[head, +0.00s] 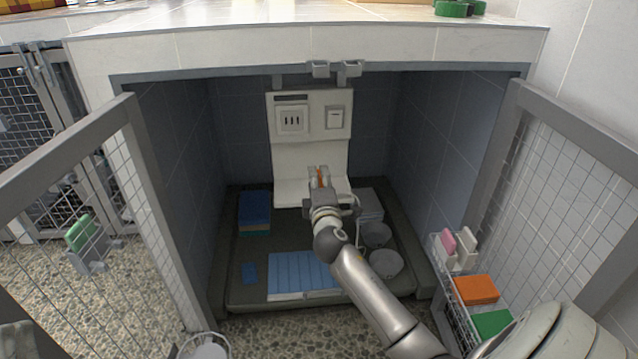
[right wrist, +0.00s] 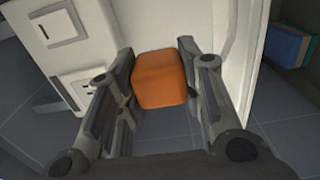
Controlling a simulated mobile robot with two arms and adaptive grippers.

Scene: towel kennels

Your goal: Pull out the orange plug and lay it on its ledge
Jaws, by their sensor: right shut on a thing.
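The orange plug (head: 320,176) is between the fingers of my right gripper (head: 319,178), over the white ledge (head: 293,192) at the back of the kennel. In the right wrist view the plug (right wrist: 160,80) is a rounded orange block between the two fingers of the right gripper (right wrist: 160,88). I cannot tell whether the plug touches the ledge. My left gripper is not in view.
Blue stacked towels (head: 254,208), a light blue mat (head: 300,272) and two bowls (head: 385,264) lie on the kennel floor. Open mesh gates (head: 60,170) stand on both sides. A wire basket (head: 447,277) hangs at right.

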